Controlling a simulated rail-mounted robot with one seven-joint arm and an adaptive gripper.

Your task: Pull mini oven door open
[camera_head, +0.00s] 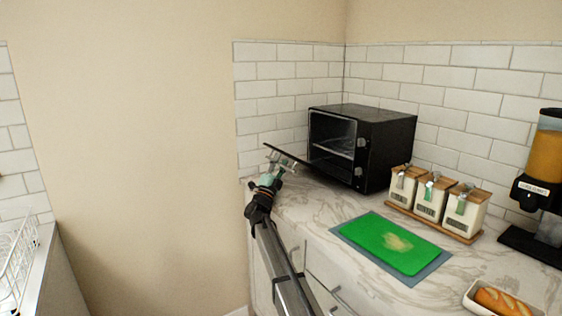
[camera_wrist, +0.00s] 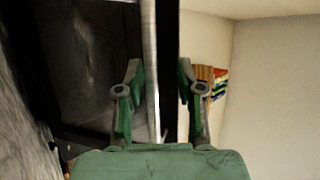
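The black mini oven (camera_head: 384,135) stands on the counter in the corner. Its door (camera_head: 288,155) is swung down, close to level, and the dark cavity shows. My gripper (camera_head: 278,166) is at the door's outer edge, at the handle end. In the wrist view, the pale handle bar (camera_wrist: 150,60) runs between the two green fingers of my gripper (camera_wrist: 160,82). The fingers are apart, with gaps to the bar on both sides. The dark door edge (camera_wrist: 168,50) also lies between them. Contact with the door cannot be told.
Several canisters (camera_head: 432,200) stand on a wooden tray right of the oven. A green cutting board (camera_head: 400,243), a bread dish (camera_head: 503,300) and a juice dispenser (camera_head: 540,170) are further along the marble counter. A wire rack (camera_head: 18,255) is at far left. Open space lies left of the counter.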

